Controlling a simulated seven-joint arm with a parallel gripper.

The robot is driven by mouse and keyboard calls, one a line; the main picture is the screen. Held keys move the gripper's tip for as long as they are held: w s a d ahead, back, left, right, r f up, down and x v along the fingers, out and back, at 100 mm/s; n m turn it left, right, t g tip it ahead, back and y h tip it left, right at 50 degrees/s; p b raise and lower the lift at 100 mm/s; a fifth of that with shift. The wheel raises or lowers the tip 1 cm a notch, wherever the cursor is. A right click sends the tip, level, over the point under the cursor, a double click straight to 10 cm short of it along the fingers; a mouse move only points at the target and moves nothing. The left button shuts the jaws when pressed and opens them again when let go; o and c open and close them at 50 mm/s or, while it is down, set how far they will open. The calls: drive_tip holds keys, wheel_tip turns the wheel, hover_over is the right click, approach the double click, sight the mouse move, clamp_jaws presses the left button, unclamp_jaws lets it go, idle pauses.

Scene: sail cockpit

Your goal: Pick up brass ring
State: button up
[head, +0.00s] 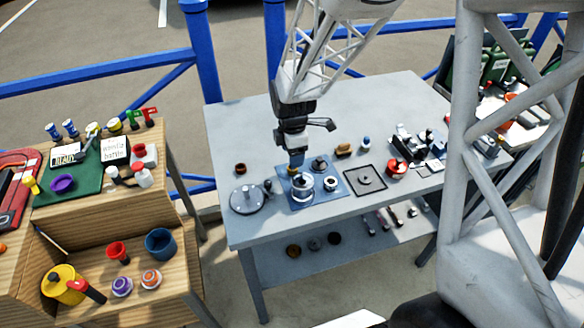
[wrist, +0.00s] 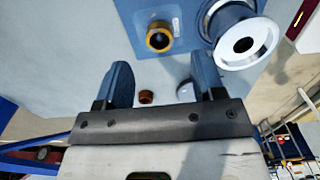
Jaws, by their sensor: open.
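The brass ring (wrist: 159,37) stands on the blue mat (wrist: 146,19) in the wrist view, beyond my fingertips and near the top of the picture. A dark opening shows in its middle. My gripper (wrist: 163,72) is open, with two blue-grey fingers spread apart and nothing between them. In the head view my gripper (head: 296,158) points down over the back left part of the blue mat (head: 343,193). It largely covers the ring there, so the gap between them is hard to judge.
A silver flanged part (wrist: 240,42) stands right of the ring on the mat. A small brown cup (head: 240,169) and a grey round plate (head: 246,199) lie left of the mat.

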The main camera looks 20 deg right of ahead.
drive_tip(key=shift+f, duration=0.1)
drive_tip(key=shift+f, duration=2.55)
drive_tip(key=c, duration=1)
drive_tip(key=shift+r, duration=0.1)
drive_tip(key=shift+r, duration=4.95)
drive_tip(key=shift+r, duration=0.2)
drive_tip(key=shift+r, duration=1.3)
